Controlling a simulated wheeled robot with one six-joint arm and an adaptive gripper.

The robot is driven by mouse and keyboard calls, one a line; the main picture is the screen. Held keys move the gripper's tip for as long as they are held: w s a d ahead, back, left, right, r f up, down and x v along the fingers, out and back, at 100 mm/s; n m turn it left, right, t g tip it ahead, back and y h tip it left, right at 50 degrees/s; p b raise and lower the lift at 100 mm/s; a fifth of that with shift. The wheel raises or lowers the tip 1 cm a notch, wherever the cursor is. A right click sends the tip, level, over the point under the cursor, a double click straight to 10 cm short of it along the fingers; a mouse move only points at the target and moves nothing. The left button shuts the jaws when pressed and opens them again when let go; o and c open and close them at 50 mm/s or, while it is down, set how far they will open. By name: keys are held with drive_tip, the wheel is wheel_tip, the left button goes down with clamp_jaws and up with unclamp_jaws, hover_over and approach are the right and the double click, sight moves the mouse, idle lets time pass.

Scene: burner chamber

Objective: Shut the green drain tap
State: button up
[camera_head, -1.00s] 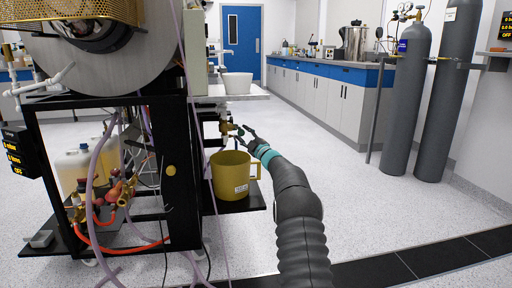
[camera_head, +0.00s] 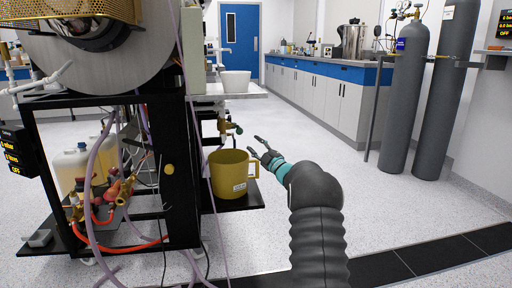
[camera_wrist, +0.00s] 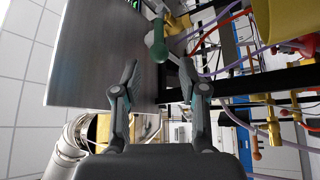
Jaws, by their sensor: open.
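The green drain tap (camera_head: 237,129) sits on a brass valve under the white shelf, above a yellow mug. In the wrist view its green handle (camera_wrist: 158,48) shows as a rounded end just ahead of the fingertips, beside the brass body. My gripper (camera_head: 257,147) is to the right of the tap and a little lower, with a gap between them. Its two fingers are spread, with nothing between them; they also show in the wrist view (camera_wrist: 159,72). Whether the handle lies along or across the pipe is too small to tell.
The yellow mug (camera_head: 229,175) stands on a black ledge (camera_head: 240,202) beneath the tap, its handle towards my gripper. The black rig frame (camera_head: 181,200) and hanging purple hoses are to the left. Open floor lies to the right.

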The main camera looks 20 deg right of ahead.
idle(0.3)
drive_tip(key=s+d+f+m+g+h, duration=0.1)
drive_tip(key=d+f+m+g+h, duration=0.3)
drive_tip(key=f, duration=0.3)
drive_tip(key=s+d+f+m+g+h, duration=0.1)
drive_tip(key=d+f+m+g+h, duration=0.1)
drive_tip(key=d+f+m+h, duration=0.4)
drive_tip(key=s+a+f+m+g+p, duration=0.1)
drive_tip(key=s+a+f+m+g, duration=0.3)
drive_tip(key=s, duration=0.6)
drive_tip(key=s+a+r+m+g+y+p, duration=0.1)
drive_tip(key=s+a+r+g+p, duration=0.2)
drive_tip(key=s+a, duration=0.75)
drive_tip(key=s+a+r+m+g+y+p, duration=0.1)
drive_tip(key=s+a+r+g+y, duration=0.15)
drive_tip(key=s+a+r, duration=0.7)
drive_tip(key=s+a+f+m+g+p, duration=0.1)
drive_tip(key=s+a+g, duration=0.2)
drive_tip(key=s+a, duration=0.85)
drive_tip(key=s+a+r+n+t+y+p, duration=0.1)
drive_tip(key=s+a+r+n+t+p, duration=0.1)
drive_tip(key=s+r, duration=0.7)
drive_tip(key=s+t+p, duration=0.1)
drive_tip(key=s, duration=0.2)
drive_tip(key=shift+s+p, duration=0.15)
drive_tip(key=shift+p, duration=0.2)
